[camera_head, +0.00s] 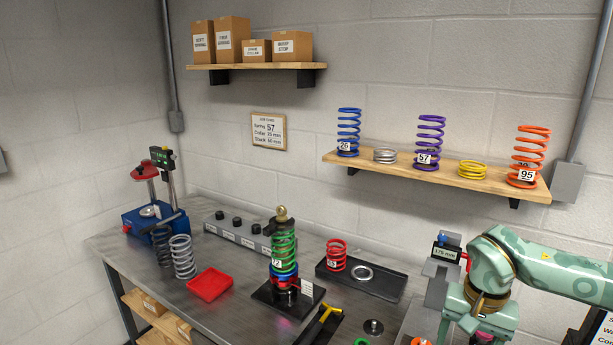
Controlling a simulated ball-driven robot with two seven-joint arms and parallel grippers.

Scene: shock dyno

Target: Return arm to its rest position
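My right arm (545,268), pale green with darker patches, comes in from the right edge. It bends at a joint near the right end of the bench, and its lower link (480,312) points down to the bottom edge of the picture. The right gripper's fingers are cut off below the frame, so whether it holds anything is hidden. My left arm and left gripper are not in view.
The grey bench (240,300) holds a green-spring shock on a stand (284,260), a red tray (209,284), a black tray (385,283) with a red spring, and a blue-based device (150,215). A small display device (445,252) stands beside my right arm. A spring shelf (400,170) hangs above.

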